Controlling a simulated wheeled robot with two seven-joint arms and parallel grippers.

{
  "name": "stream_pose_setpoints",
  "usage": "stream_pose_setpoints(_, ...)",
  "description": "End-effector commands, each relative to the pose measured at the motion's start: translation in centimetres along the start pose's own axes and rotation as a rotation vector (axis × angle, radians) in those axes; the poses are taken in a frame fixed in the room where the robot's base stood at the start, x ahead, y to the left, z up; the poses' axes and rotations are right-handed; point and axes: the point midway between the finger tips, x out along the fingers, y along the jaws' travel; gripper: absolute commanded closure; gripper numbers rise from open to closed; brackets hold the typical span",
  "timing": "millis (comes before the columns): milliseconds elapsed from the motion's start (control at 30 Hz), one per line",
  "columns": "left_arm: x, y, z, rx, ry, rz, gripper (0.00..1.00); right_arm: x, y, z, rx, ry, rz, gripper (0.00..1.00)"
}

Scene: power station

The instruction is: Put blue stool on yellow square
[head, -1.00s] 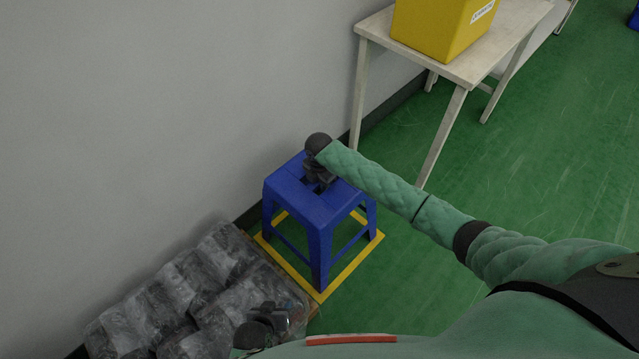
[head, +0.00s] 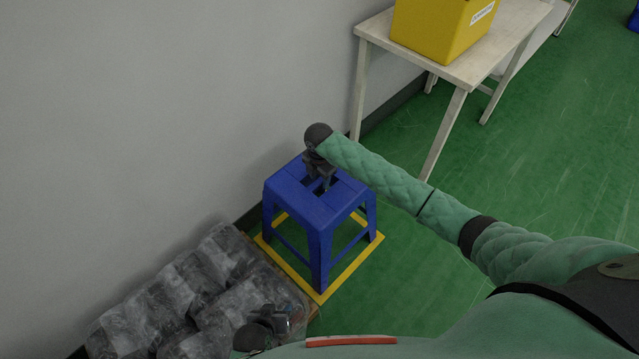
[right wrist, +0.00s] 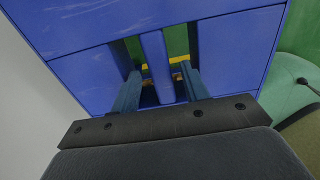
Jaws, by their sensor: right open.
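The blue stool (head: 300,203) stands upright on the floor, its visible legs within the yellow square (head: 345,277), a floor outline. The square's far side is partly hidden by the stool. My right gripper (head: 322,185) is above the seat, pointing down at its slots. In the right wrist view, its open fingers (right wrist: 160,82) are on either side of the seat's central bar (right wrist: 156,58), with visible gaps between fingers and bar. My left gripper (head: 287,318) is low in the head view, over the wrapped packs and away from the stool; its jaw state is unclear.
Plastic-wrapped packs (head: 180,300) lie left of the square, close to the wall (head: 130,130). A pale table (head: 475,68) with a yellow box (head: 440,28) stands behind the stool. Green floor (head: 540,160) is open to the right.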

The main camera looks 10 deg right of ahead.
Motion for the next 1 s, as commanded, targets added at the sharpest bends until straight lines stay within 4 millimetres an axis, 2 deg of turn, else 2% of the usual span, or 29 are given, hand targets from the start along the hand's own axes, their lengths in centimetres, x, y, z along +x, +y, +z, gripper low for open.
stream_pose_setpoints(33, -0.2, 0.0, -0.2, 0.0, 0.001, 0.0, 0.64, -1.1, 0.0, 0.1, 0.0, -0.001, 0.001, 0.55)
stream_pose_setpoints(200, -0.4, 0.1, -0.6, 0.001, 0.002, 0.001, 0.64, -4.3, 0.0, 0.1, -0.001, -0.001, 0.001, 0.55)
stream_pose_setpoints(400, -0.4, 0.1, -0.6, 0.001, 0.0, 0.001, 0.64, -6.7, 0.0, 0.0, 0.0, -0.001, 0.0, 0.55)
stream_pose_setpoints(600, -0.5, 0.1, -0.6, 0.001, -0.001, 0.001, 0.64, -7.5, 0.0, 0.0, 0.0, 0.0, -0.001, 0.55)
stream_pose_setpoints(1000, -0.5, 0.1, -0.7, 0.001, -0.001, 0.001, 0.64, -7.5, 0.0, 0.0, 0.0, 0.0, -0.001, 0.55)
